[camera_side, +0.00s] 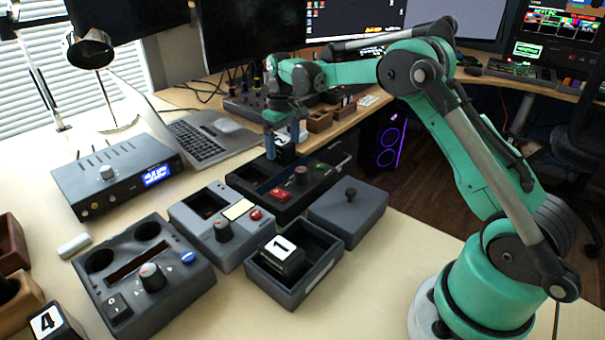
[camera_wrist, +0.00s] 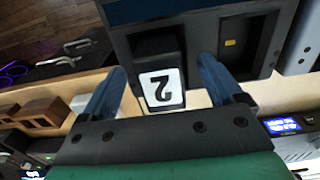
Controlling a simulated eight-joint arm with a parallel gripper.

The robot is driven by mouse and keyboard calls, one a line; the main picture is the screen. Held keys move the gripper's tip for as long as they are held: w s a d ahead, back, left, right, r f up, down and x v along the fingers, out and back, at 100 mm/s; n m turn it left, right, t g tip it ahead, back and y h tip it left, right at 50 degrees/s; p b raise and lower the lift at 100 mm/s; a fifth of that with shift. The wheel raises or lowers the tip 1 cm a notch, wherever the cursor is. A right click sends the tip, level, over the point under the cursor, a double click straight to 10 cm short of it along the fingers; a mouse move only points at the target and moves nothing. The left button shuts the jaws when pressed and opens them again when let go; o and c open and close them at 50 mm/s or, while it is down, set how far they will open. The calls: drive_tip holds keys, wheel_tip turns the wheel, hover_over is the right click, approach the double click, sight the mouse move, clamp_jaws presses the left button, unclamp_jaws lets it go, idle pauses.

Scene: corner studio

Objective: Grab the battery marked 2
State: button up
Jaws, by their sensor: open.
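The battery marked 2 (camera_wrist: 160,68) is a black block with a white label. In the wrist view it stands between the two blue fingers of my gripper (camera_wrist: 162,66), with a gap visible on each side. The fingers are open and do not appear to touch it. In the side view my gripper (camera_side: 284,146) points down over the back of a black device (camera_side: 310,192) with a red button and a knob. There the fingers partly hide the battery, and its seating in the device is unclear.
A battery marked 1 (camera_side: 285,248) sits in an open grey box (camera_side: 322,282). A closed grey box (camera_side: 348,215), a grey control unit (camera_side: 180,218) and a larger control unit (camera_side: 190,290) stand nearby. A battery marked 4 (camera_side: 48,322) is at lower left.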

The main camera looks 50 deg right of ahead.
drive_tip(key=shift+f, duration=0.75)
clamp_jaws()
drive_tip(key=shift+r, duration=0.15)
